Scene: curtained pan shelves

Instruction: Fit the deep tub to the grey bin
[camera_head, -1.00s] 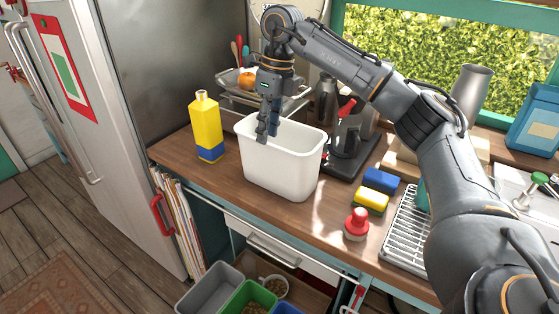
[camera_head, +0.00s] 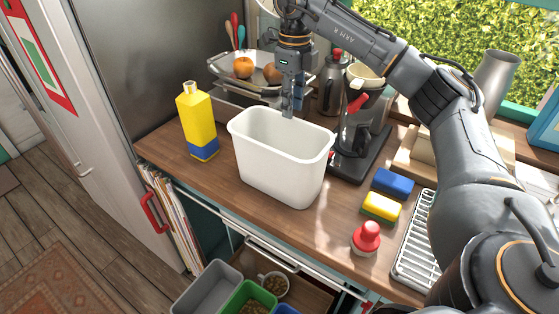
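The deep tub (camera_head: 280,170) is a white, tapered, open-topped container standing upright on the wooden counter. It looks empty as far as I can see inside. The grey bin (camera_head: 207,288) is an open rectangular box in the low pull-out at the bottom, left of a green bin. Its lower part is cut off by the picture edge. My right gripper (camera_head: 292,106) points down at the tub's far rim, its fingertips about level with that rim in the picture. I cannot tell whether it touches the rim or how far its fingers are apart. My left gripper is out of view.
A yellow bottle (camera_head: 197,122) stands left of the tub and a coffee maker (camera_head: 362,125) right of it. Sponges (camera_head: 381,207) and a red-topped brush (camera_head: 366,238) lie to the right. The green bin (camera_head: 250,297) and a filled cup (camera_head: 274,285) crowd the grey bin's right side.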

